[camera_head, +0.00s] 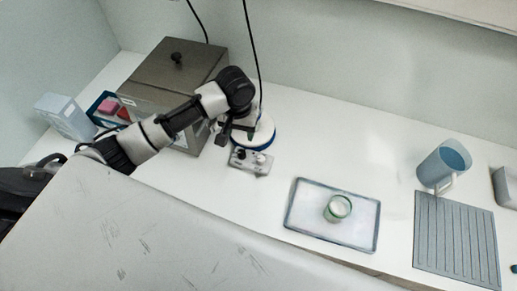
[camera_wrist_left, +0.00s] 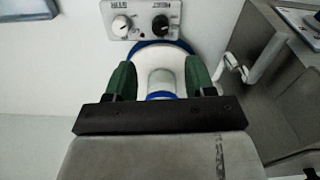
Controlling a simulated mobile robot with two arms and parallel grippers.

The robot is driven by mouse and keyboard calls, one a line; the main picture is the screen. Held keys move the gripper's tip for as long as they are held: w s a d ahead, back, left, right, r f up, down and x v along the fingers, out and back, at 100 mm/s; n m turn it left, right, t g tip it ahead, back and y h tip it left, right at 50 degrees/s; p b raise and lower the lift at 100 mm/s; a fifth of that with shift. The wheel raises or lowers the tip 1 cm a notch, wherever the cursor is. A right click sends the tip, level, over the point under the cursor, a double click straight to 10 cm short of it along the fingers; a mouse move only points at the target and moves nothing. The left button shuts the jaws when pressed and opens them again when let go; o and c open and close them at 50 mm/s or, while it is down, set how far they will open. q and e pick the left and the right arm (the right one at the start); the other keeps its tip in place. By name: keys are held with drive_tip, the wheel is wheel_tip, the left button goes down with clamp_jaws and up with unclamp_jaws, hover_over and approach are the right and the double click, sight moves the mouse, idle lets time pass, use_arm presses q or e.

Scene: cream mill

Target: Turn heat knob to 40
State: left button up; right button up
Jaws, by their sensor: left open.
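The control panel (camera_head: 250,161) is a small light box with two knobs, in front of a round white plate with a blue rim (camera_head: 265,137). In the left wrist view the panel has a white knob (camera_wrist_left: 121,25) on the left and a black knob (camera_wrist_left: 160,22) on the right. Its printed labels appear upside down and are too small to read surely. My left gripper (camera_head: 238,133) is over the plate's left side, just behind the panel. In the wrist view its green fingers (camera_wrist_left: 160,75) are open, apart from both knobs. My right gripper is not in view.
A grey metal box (camera_head: 165,82) stands behind my left arm. A thin black cable (camera_head: 251,45) hangs behind the gripper. A tray (camera_head: 305,224) with a green-rimmed glass (camera_head: 338,209) lies to the right. A blue jug (camera_head: 437,168) stands beyond a ribbed mat (camera_head: 455,240).

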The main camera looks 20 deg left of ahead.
sight(242, 152)
use_arm(q)
wheel_tip(242, 152, down, 9)
drive_tip(key=shift+s+p, duration=0.1)
drive_tip(key=shift+p, duration=0.95)
drive_tip(key=shift+f, duration=0.8)
drive_tip(key=shift+c, duration=0.4)
drive_tip(key=c, duration=0.8)
drive_tip(key=m, duration=0.4)
drive_tip(key=shift+m, duration=0.4)
drive_tip(key=shift+c, duration=0.2)
drive_tip(key=o, duration=0.9)
